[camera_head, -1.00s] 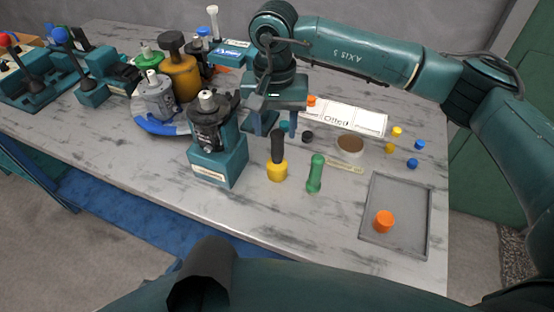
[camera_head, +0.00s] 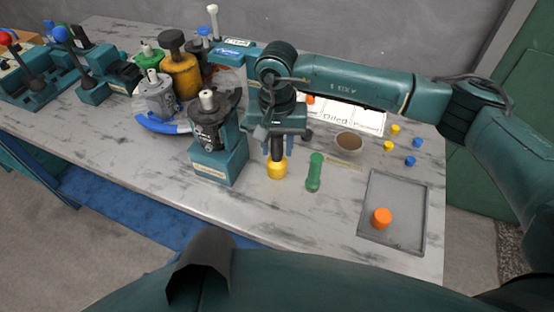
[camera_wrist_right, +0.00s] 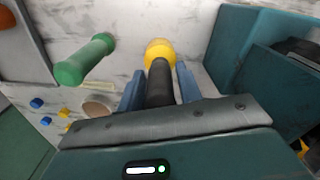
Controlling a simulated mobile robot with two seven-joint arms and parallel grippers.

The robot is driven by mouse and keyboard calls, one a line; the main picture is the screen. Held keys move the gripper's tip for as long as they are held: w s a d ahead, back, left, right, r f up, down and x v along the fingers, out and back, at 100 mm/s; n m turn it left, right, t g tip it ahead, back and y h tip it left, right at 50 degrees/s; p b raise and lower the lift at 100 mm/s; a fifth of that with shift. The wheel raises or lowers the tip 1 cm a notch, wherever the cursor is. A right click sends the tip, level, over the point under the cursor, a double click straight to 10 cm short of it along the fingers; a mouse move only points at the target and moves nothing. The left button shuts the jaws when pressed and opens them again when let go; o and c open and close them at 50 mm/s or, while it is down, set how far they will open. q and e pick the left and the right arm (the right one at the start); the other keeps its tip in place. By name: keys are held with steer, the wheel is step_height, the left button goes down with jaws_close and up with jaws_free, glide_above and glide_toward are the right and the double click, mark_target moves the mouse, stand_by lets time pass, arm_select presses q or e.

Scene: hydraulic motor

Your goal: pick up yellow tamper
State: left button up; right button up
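The yellow tamper (camera_head: 277,168) stands upright on the table, with a yellow base and a black handle. My right gripper (camera_head: 277,146) points down over it, around the handle's upper part. In the right wrist view, the black handle (camera_wrist_right: 160,84) lies between the two blue fingers of the right gripper (camera_wrist_right: 160,88), and the yellow base (camera_wrist_right: 160,50) shows beyond them. The fingers are apart on both sides of the handle and do not clearly press on it. My left gripper is not in view.
A teal stand with a dark motor (camera_head: 218,160) is close on the left. A grey tray (camera_head: 393,240) with an orange cap (camera_head: 381,217) and a brown round dish (camera_head: 349,142) are farther right.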

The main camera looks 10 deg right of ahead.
steer(key=c, duration=0.7)
